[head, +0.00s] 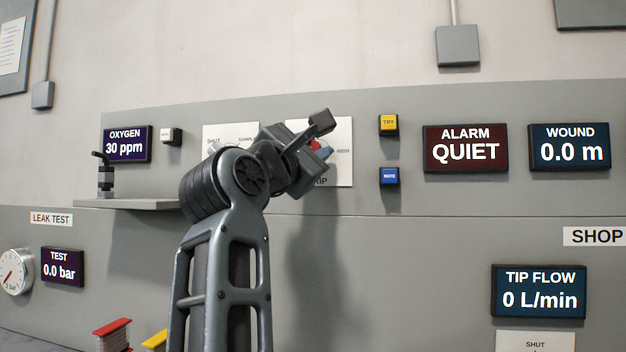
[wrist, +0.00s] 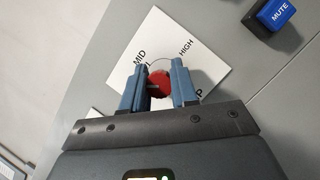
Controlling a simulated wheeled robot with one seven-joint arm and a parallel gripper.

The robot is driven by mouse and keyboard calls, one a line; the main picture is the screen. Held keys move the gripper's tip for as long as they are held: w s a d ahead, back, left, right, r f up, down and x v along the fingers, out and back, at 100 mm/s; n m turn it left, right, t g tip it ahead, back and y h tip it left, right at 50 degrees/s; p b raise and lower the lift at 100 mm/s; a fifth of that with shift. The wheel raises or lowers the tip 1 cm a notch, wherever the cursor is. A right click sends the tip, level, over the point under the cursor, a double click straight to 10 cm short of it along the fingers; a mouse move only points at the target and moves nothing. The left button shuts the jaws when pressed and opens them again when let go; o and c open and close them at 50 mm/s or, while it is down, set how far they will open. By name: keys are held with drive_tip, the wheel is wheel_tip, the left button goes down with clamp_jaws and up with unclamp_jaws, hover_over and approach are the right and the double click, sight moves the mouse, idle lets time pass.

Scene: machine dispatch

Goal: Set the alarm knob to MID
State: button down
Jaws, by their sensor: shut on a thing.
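The red alarm knob (wrist: 160,84) sits on a white plate (wrist: 207,66) with the words MID, HIGH and a word ending in P around it. My gripper (wrist: 158,88) has its two blue fingers on either side of the knob, shut on it. A pale mark shows on the knob's left part in the wrist view; I cannot tell which word it points to. In the head view my gripper (head: 318,150) covers most of the plate (head: 342,128), and only a bit of red shows. The alarm display (head: 465,148) reads QUIET.
A yellow TRY button (head: 388,124) and a blue MUTE button (head: 389,176) are just right of the plate. Another white plate (head: 220,131), partly hidden by my arm, is to the left. A shelf (head: 130,203) juts out at the left.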

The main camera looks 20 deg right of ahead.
drive_tip(key=m+g+b, duration=0.1)
drive_tip(key=m+b, duration=0.1)
drive_tip(key=m+g+b, duration=0.1)
drive_tip(key=m+b, duration=0.1)
drive_tip(key=shift+f+m, duration=0.2)
drive_tip(key=shift+m, duration=0.2)
drive_tip(key=shift+r+m+g+b, duration=0.2)
drive_tip(key=shift+m+g+b, duration=0.85)
drive_tip(key=shift+m, duration=0.95)
drive_tip(key=c, duration=0.9)
unclamp_jaws()
